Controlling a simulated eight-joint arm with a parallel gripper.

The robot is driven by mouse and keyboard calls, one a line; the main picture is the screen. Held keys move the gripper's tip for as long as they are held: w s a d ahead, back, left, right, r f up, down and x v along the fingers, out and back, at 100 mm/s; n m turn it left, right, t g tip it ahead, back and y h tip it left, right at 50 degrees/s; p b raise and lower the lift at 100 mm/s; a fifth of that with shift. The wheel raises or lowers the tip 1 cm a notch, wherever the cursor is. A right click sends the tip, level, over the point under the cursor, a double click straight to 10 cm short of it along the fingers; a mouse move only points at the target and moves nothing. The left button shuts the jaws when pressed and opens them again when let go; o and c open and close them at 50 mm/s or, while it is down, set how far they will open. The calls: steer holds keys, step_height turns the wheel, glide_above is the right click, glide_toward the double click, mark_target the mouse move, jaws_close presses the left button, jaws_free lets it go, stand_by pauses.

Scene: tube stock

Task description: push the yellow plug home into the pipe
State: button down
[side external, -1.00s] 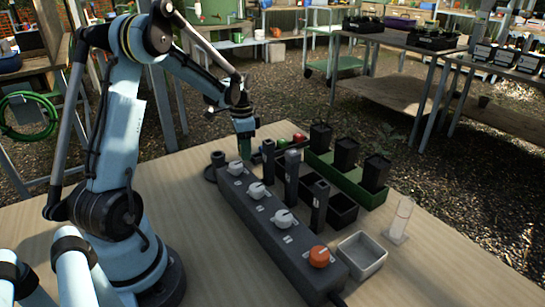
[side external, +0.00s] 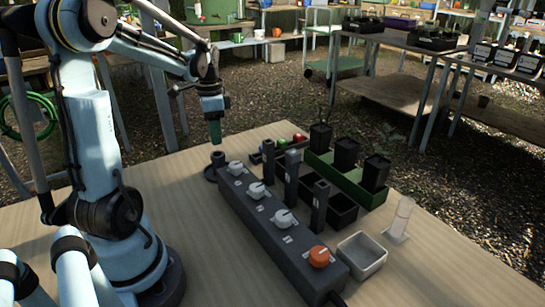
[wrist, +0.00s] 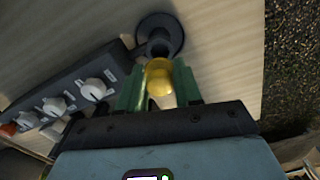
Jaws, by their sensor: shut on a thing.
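The yellow plug (wrist: 158,80) shows in the wrist view, between the green fingers of my gripper (wrist: 157,92), which is shut on it. In the side view my gripper (side external: 214,141) points down, above the pipe, and the plug cannot be made out there. The pipe (side external: 218,158) is a short dark upright stub on a round base at the far left end of the grey knob box. In the wrist view the pipe (wrist: 158,46) lies just beyond the plug. The plug looks apart from the pipe, though the exact gap is hard to tell.
The grey box with white knobs and an orange knob (side external: 319,257) runs beside the pipe. Dark upright posts (side external: 320,205), a tray with red and green plugs (side external: 299,138) and a green tray of black pots (side external: 358,182) stand right. Bare table lies left of the box.

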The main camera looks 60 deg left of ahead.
steer(key=shift+f, duration=2.25)
steer(key=shift+f, duration=0.1)
steer(key=c, duration=0.7)
jaws_free()
steer(key=shift+a, duration=0.1)
step_height(320, 180, up, 13)
steer(key=shift+f, duration=0.2)
steer(key=shift+d, duration=0.2)
steer(key=d+f+n+t, duration=0.1)
steer(key=d+t, duration=0.1)
steer(key=d, duration=0.6)
steer(key=w+d+f+n+t, duration=0.1)
steer(key=d+f+t, duration=0.1)
steer(key=d, duration=0.7)
steer(key=d+f+n+t, duration=0.1)
steer(key=d+f+t, duration=0.1)
steer(key=d, duration=0.6)
steer(key=shift+w+d+t, duration=0.2)
steer(key=shift+t, duration=0.4)
